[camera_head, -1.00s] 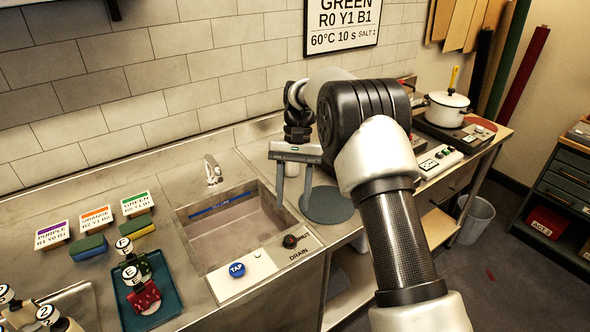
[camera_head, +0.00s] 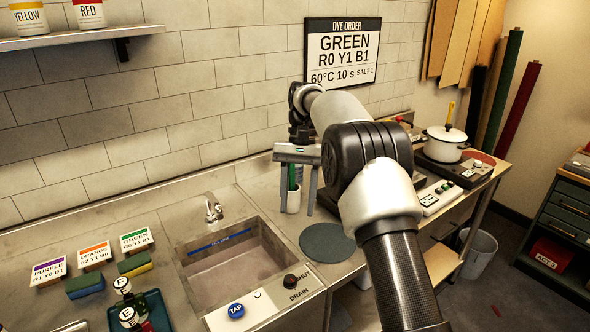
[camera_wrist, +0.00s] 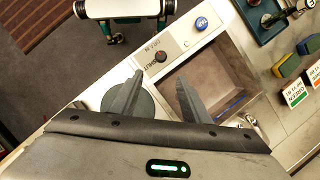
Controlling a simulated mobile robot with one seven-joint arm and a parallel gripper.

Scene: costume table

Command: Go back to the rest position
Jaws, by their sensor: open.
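My gripper (camera_head: 300,184) is open in the head view, raised over the counter to the right of the sink (camera_head: 228,262). Its fingers point down, in front of a white cup with a green item (camera_head: 292,196) in it; I cannot tell the gap between them. In the wrist view my gripper (camera_wrist: 158,88) has its two fingers spread with nothing between them. The mat also shows in the head view (camera_head: 327,243), below my gripper.
A white pot (camera_head: 447,142) stands on a hot plate at the right. The blue TAP button (camera_head: 236,310) is in front of the sink. A teal tray (camera_head: 157,310) with bottles and colour cards with sponges are at the left. A shelf (camera_head: 80,37) holds dye jars.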

